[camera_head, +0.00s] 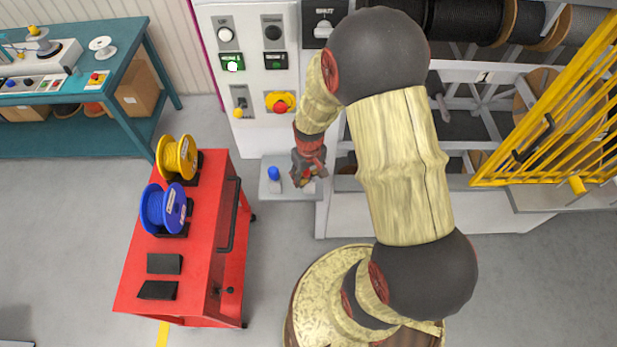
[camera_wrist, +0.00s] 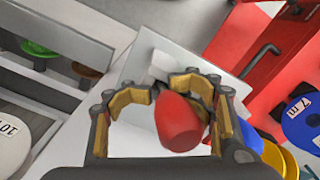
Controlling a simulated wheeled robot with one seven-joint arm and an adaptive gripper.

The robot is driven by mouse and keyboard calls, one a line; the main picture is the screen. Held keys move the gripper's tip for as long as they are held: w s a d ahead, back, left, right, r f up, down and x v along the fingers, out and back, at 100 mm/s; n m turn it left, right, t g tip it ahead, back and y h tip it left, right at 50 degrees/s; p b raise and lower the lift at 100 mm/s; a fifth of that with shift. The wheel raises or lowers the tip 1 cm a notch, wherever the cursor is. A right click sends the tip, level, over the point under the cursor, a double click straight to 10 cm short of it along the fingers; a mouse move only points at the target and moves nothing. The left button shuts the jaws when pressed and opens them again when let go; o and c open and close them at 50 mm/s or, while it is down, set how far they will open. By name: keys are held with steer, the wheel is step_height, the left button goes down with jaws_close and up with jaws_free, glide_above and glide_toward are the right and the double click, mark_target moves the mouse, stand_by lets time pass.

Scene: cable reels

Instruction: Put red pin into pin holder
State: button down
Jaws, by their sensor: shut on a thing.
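The red pin (camera_wrist: 180,122) is between the fingers of my gripper (camera_wrist: 165,88) in the wrist view, its rounded red end toward the camera. My gripper is shut on it. In the head view, my gripper (camera_head: 309,175) is over the right part of a small grey shelf (camera_head: 270,192), which I take for the pin holder. A blue pin (camera_head: 274,173) stands upright on the shelf's left part, beside my gripper. The pin's lower end and its contact with the shelf are hidden in the head view.
A control panel (camera_head: 245,100) with switches and a red button (camera_head: 281,106) rises behind the shelf. A red cart (camera_head: 205,260) with yellow (camera_head: 176,157) and blue reels (camera_head: 163,207) stands to the left. A yellow gate (camera_head: 560,110) is at the right. Floor between cart and shelf is clear.

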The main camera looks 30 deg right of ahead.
steer(key=shift+s+f, duration=0.2)
steer(key=shift+f, duration=0.25)
steer(key=shift+s+f, duration=0.2)
steer(key=shift+f, duration=0.25)
steer(key=shift+r, duration=0.1)
steer(key=c, duration=1.4)
jaws_free()
steer(key=shift+r, duration=0.1)
steer(key=o, duration=0.9)
steer(key=shift+w+r, duration=0.2)
steer(key=shift+w, duration=0.05)
steer(key=shift+w+r, duration=0.1)
steer(key=shift+r, duration=0.4)
steer(key=r, duration=1.1)
steer(key=shift+s, duration=0.2)
